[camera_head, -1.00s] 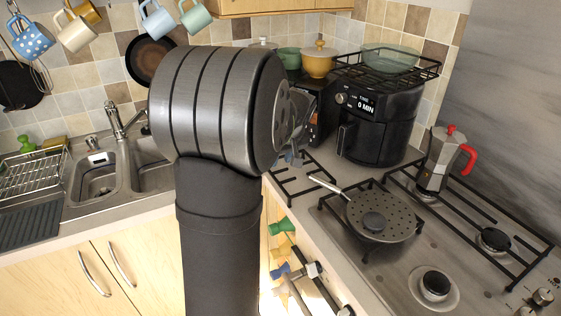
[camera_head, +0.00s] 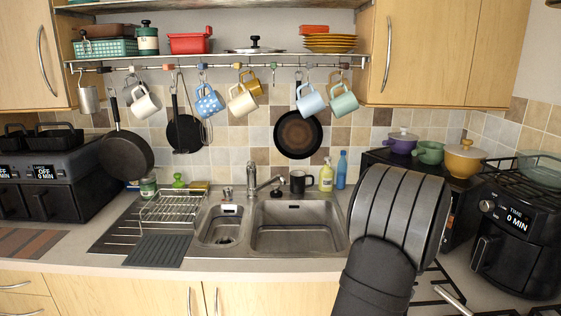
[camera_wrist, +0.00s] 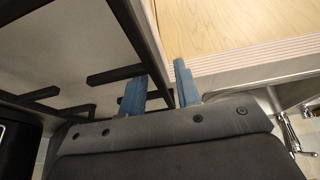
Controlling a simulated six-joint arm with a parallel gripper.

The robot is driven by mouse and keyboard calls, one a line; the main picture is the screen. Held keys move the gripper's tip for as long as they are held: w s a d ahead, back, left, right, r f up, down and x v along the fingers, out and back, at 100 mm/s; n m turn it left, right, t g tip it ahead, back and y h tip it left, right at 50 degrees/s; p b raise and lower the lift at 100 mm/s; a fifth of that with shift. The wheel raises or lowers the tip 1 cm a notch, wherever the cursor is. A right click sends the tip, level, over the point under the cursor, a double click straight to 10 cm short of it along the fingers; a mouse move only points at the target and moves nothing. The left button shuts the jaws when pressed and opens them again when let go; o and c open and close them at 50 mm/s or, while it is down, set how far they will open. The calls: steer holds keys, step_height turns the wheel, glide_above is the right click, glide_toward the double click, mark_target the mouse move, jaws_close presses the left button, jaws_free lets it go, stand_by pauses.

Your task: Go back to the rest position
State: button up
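Several mugs hang from a rail under the shelf in the head view, including a white mug (camera_head: 145,103), a blue dotted mug (camera_head: 208,103), a cream mug (camera_head: 241,103), a light blue mug (camera_head: 310,103) and a mint mug (camera_head: 343,102). A black mug (camera_head: 299,183) stands on the counter behind the sink. My arm rises at the lower right of the head view and its link hides my gripper there. In the wrist view, my gripper (camera_wrist: 158,82) shows two blue-grey fingers apart with nothing between them.
The sink (camera_head: 297,228) and tap (camera_head: 253,175) lie left of my arm. An air fryer (camera_head: 515,245) stands close at its right. A dish rack (camera_head: 172,208) is farther left.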

steer(key=shift+a+r, duration=0.5)
steer(key=shift+r, duration=0.25)
